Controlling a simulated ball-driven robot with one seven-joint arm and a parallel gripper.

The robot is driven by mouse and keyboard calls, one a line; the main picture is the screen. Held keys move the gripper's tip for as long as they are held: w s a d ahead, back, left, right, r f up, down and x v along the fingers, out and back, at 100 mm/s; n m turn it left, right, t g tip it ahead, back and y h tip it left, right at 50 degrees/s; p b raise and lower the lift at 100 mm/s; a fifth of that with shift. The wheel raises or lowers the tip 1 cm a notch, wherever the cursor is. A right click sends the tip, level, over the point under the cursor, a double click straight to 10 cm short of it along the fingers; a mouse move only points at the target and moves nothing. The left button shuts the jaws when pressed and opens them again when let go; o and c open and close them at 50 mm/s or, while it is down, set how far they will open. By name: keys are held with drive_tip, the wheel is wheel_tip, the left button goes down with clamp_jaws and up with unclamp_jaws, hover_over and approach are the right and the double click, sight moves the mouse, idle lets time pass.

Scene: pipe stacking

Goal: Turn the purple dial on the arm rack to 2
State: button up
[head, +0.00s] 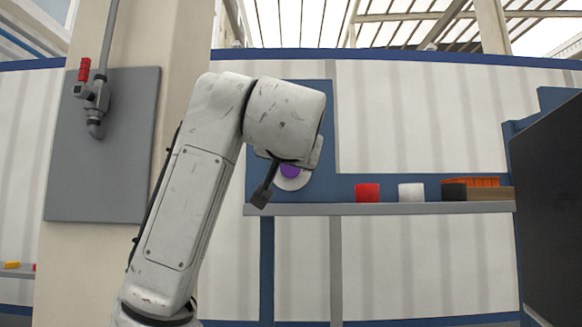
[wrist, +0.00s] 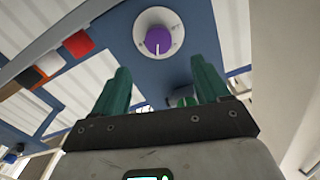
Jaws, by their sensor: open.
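The purple dial (head: 290,171) sits on a pale round plate on the blue panel of the rack, partly hidden behind my arm in the head view. In the wrist view the purple dial (wrist: 158,40) shows whole on its white round plate, with a light pointer mark toward the bottom of the picture. The numbers on the plate are too small to read. My gripper (wrist: 160,82) has its two green fingers spread apart and empty, with the dial beyond their tips and apart from them. In the head view my gripper's fingers are mostly hidden; a dark part shows below the dial.
A grey shelf (head: 400,209) runs right of the dial, bearing a red block (head: 367,193), a white block (head: 411,192) and an orange-and-black item (head: 480,189). A dark panel (head: 548,200) stands at the right. A pipe with a red-handled valve (head: 93,95) is on the left pillar.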

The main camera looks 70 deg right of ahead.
sight(291, 169)
drive_tip(key=p+x, duration=0.3)
drive_tip(key=x, duration=0.7)
drive_tip(key=shift+d+r, duration=0.2)
drive_tip(key=shift+d, duration=0.2)
drive_tip(key=c, duration=1)
drive_tip(key=shift+c, duration=0.2)
